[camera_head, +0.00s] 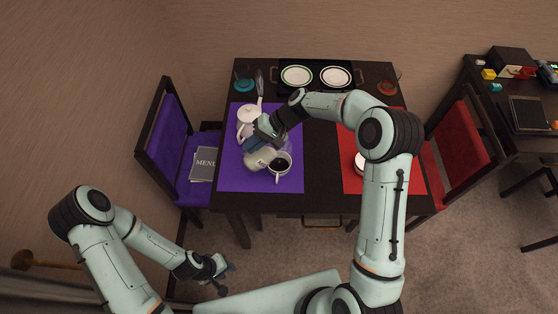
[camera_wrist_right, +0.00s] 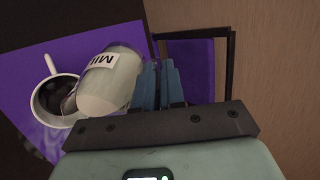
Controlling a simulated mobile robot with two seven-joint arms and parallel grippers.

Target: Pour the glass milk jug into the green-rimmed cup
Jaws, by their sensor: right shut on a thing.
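A glass milk jug (camera_head: 259,160) with a "MILK"-type label is held tilted by my right gripper (camera_head: 258,144), its mouth end close to a cup. In the right wrist view the jug (camera_wrist_right: 108,80) lies tilted with its lower end at the cup's rim; the blue fingers (camera_wrist_right: 168,84) are shut on it. The cup (camera_head: 278,176) stands upright on the purple mat with dark contents; it also shows in the wrist view (camera_wrist_right: 47,117). I cannot make out a green rim, nor a milk stream. My left gripper (camera_head: 223,278) is open and empty, off the table's front.
A white teapot (camera_head: 245,130) stands beside the jug on the purple mat (camera_head: 232,183). A black tray (camera_head: 316,88) with two plates (camera_head: 296,76) is at the back. A white item (camera_head: 359,163) sits on the red mat (camera_head: 388,184). The table's middle strip is clear.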

